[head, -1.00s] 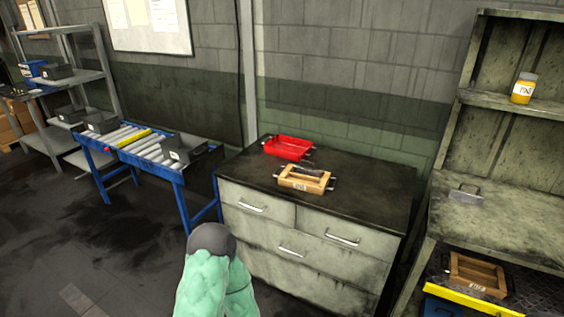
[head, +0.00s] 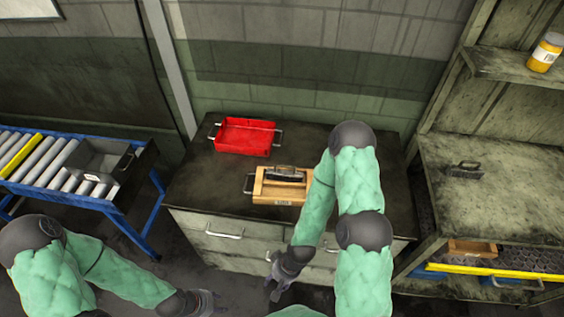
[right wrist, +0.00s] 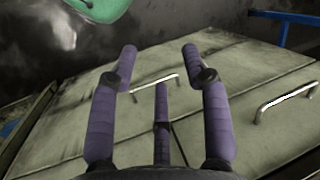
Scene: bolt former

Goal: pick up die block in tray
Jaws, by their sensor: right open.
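A dark die block (head: 284,174) with a handle on top sits in a light wooden tray (head: 276,198) on the cabinet top. My right gripper (head: 271,276) hangs in front of the cabinet drawers, below the top and apart from the tray. Its purple fingers (right wrist: 159,52) are spread and empty in the right wrist view, facing the drawer fronts. My left gripper (head: 208,302) is low at the bottom edge of the head view, away from the tray; its finger opening is too small to judge.
A red tray (head: 245,136) stands behind and left of the wooden tray on the cabinet (head: 190,190). A roller conveyor (head: 40,165) holding a grey bin (head: 104,160) is at left. A shelf unit (head: 490,190) stands close at right. The cabinet's front left top is clear.

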